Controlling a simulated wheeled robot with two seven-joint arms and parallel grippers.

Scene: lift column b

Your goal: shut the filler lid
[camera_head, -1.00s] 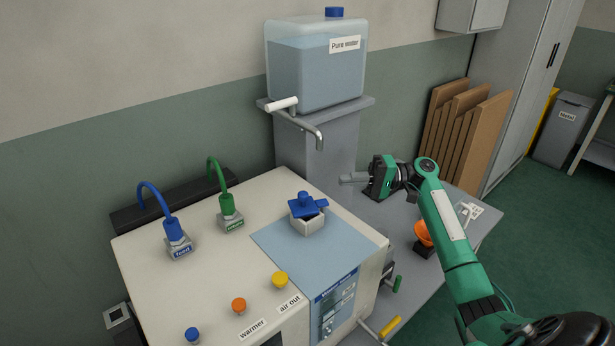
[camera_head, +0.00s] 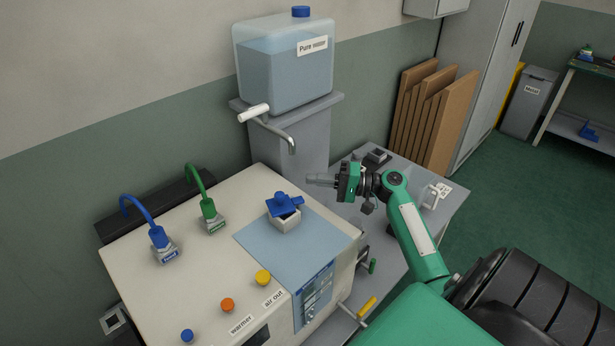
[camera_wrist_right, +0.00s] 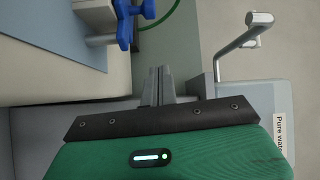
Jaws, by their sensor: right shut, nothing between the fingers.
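The blue filler lid (camera_head: 283,203) sits tilted over a small white square filler neck (camera_head: 286,221) on the light blue panel of the machine. Part of the neck's top shows beneath the raised lid. A blue tab sticks out at the lid's right side. My right gripper (camera_head: 312,181) is shut and empty, to the right of and behind the lid, apart from it. In the right wrist view the shut fingers (camera_wrist_right: 159,84) point towards the top, and the blue lid (camera_wrist_right: 126,22) is at the upper left. My left gripper is in neither view.
A "Pure water" tank (camera_head: 285,68) stands on a grey pedestal behind, its metal spout (camera_head: 283,137) reaching towards the machine. Blue (camera_head: 157,235) and green (camera_head: 208,208) hose plugs stand at the machine's left. Orange (camera_head: 227,305) and yellow (camera_head: 263,277) knobs are in front.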

